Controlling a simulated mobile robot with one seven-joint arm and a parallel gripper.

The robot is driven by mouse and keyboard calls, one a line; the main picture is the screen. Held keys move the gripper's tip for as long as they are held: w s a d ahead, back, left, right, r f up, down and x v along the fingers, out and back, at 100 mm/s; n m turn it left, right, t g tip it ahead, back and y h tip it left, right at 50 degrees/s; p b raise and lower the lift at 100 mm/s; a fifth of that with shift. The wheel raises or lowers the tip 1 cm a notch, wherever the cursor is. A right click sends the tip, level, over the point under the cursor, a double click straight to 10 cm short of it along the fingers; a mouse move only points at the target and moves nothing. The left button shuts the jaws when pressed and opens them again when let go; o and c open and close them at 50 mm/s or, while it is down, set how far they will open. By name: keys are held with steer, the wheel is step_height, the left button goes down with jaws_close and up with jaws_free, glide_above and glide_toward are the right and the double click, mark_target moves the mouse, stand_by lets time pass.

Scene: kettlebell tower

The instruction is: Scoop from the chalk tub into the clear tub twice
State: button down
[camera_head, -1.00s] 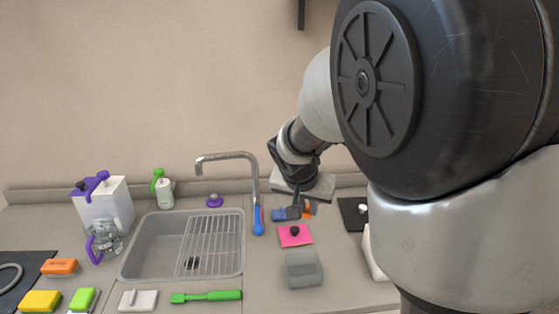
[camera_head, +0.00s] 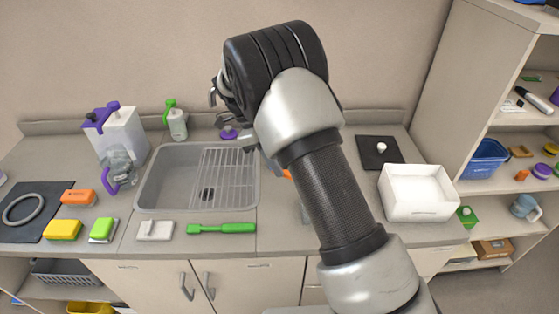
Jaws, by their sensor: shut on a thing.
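A white open-topped box (camera_head: 425,208) stands on the counter right of my arm; its inside looks pale, and I cannot tell whether it is the chalk tub. I cannot pick out the clear tub for certain; the grey tub seen earlier is mostly or wholly behind my arm. A clear jug (camera_head: 118,168) with a purple handle stands left of the sink. My arm rises across the middle of the view and bends toward the wall.
The sink (camera_head: 160,180) with its drying rack lies left of my arm. A green brush (camera_head: 222,229) and a white block (camera_head: 155,230) lie at the front edge. A dark mat (camera_head: 380,153) lies behind the white box. Shelves (camera_head: 520,120) with several items stand at right.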

steer(key=d+r+y, duration=0.1)
steer(key=y, duration=0.1)
steer(key=d+r+t+y, duration=0.1)
steer(key=d+r+y, duration=0.1)
steer(key=s+d+r+t+y, duration=0.1)
steer(key=r+y, duration=0.1)
steer(key=shift+s+d+r+b, duration=0.1)
steer(key=shift+d+r+b, duration=0.05)
steer(key=shift+b, duration=0.15)
steer(key=shift+s+d+r+y+b, duration=0.1)
steer(key=shift+d+y+b, duration=0.25)
steer(key=shift+b, duration=0.3)
steer(key=shift+s+d+r+y+b, duration=0.1)
steer(key=shift+d+y+b, duration=0.25)
steer(key=shift+b, duration=0.25)
steer(key=s+d+f+t+y+b, duration=0.1)
steer(key=s+d+t+y+b, duration=0.1)
steer(key=d+y+b, duration=0.4)
steer(key=s+d+f+t+y+b, duration=0.2)
steer(key=d+y+b, duration=0.3)
steer(key=d+y, duration=0.4)
steer(key=shift+s+d+t+b, duration=0.35)
steer(key=shift+s+t+b, duration=0.05)
steer(key=shift+s+t, duration=0.1)
steer(key=shift+f, duration=0.1)
